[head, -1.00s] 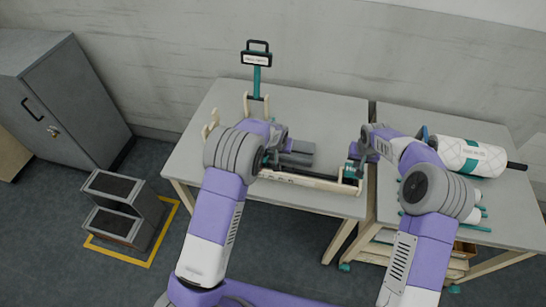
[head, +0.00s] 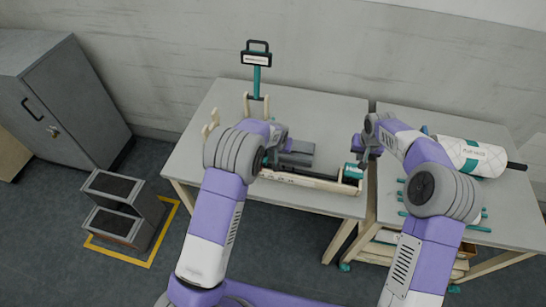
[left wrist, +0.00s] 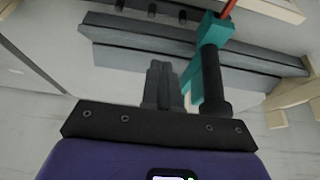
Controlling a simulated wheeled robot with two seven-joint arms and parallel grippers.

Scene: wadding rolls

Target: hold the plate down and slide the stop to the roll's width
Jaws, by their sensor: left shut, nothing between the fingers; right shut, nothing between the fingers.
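A long cream fixture (head: 310,181) with a dark rod along it lies near the front edge of the left table. A teal piece (head: 352,171), possibly the stop, sits at its right end. A grey flat piece (head: 299,153), possibly the plate, lies behind the rod. My left gripper is mostly hidden by its arm in the head view; in the left wrist view its fingers (left wrist: 163,84) are shut and empty, near a teal block (left wrist: 215,27) with a black handle. My right gripper (head: 358,147) is shut and empty, just above and behind the teal piece.
A white quilted roll (head: 455,155) with a teal band and a dark core lies on the right table (head: 395,115). A teal post with a sign (head: 256,60) stands at the back of the left table (head: 330,110). A grey step (head: 120,210) stands on the floor.

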